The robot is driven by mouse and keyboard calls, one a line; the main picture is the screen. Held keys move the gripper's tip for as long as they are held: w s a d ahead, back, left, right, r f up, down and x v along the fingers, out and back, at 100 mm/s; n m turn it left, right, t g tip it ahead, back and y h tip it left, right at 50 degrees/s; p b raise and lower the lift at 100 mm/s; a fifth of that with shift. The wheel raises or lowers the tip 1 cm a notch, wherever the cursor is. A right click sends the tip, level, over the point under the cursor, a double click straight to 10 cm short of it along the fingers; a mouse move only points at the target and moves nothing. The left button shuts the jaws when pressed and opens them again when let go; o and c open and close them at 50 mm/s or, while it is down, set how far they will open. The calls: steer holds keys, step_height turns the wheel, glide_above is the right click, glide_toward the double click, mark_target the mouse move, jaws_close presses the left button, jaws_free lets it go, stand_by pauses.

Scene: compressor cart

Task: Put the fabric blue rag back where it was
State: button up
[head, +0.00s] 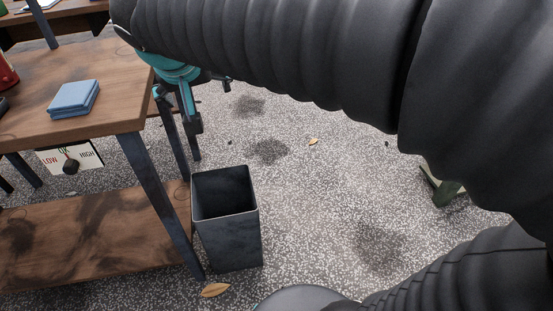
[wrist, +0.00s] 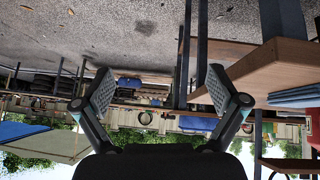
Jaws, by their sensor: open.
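The blue rag (head: 74,97) lies folded in a flat stack on the wooden top of the workbench (head: 115,120), near its front right corner in the head view. In the wrist view, which looks upside down, a blue folded edge of the rag (wrist: 296,97) shows at the right border. My gripper (head: 192,122) hangs beyond the right edge of the bench top, apart from the rag. In the wrist view my gripper (wrist: 162,88) has its two fingers spread wide with nothing between them.
A dark open bin (head: 228,222) stands on the speckled floor beside the bench leg. A LOW/HIGH dial plate (head: 70,158) hangs below the bench top. A red object (head: 7,75) stands at the left border. The lower shelf (head: 90,235) looks bare. Floor right of the bin is mostly clear.

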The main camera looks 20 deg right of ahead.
steer(key=s+d+f+g+y, duration=0.1)
steer(key=s+d+f, duration=1.2)
steer(key=s, duration=0.3)
steer(key=shift+s+d+g, duration=0.3)
